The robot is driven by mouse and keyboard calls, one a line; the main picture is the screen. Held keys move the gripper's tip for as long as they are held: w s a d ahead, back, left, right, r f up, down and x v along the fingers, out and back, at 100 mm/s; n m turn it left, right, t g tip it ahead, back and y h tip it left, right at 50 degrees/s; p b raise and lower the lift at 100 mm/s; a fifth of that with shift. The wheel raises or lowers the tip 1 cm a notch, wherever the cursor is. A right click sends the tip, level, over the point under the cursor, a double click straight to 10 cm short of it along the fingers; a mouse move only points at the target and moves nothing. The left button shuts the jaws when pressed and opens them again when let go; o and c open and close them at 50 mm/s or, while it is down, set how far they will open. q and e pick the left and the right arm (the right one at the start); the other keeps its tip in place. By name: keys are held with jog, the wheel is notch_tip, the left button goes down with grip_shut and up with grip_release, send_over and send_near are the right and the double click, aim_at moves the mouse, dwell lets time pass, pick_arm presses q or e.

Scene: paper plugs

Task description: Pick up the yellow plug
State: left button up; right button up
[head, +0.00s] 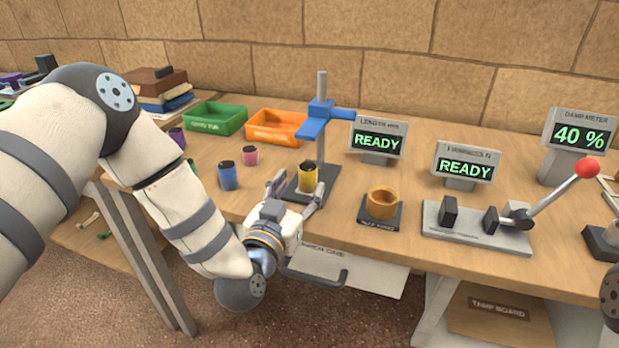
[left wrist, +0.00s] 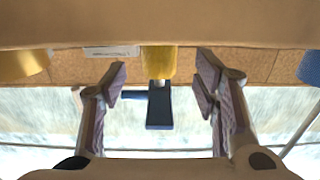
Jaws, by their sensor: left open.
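The yellow plug (head: 308,179), a short cylinder with a dark top, stands upright at the base of the length gauge (head: 321,120). My left gripper (head: 297,191) is open at its near side, with one finger to the left of the plug and one to the right. In the left wrist view the yellow plug (left wrist: 159,62) shows between and beyond the open fingers of my left gripper (left wrist: 162,80). No finger visibly touches it. My right gripper is not in view.
A blue plug (head: 228,176) and a pink plug (head: 250,155) stand to the left. An orange cup (head: 382,204) and a lever press (head: 478,222) stand to the right. A green tray (head: 215,119) and an orange tray (head: 273,127) lie behind. The table's front edge is close below my gripper.

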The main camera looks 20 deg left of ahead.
aim_at(305, 177)
pick_arm(q)
jog(key=w, duration=0.4)
jog(key=shift+d+r, duration=0.1)
jog(key=shift+r, duration=0.1)
jog(key=c, duration=1.2)
jog(key=shift+r, duration=0.15)
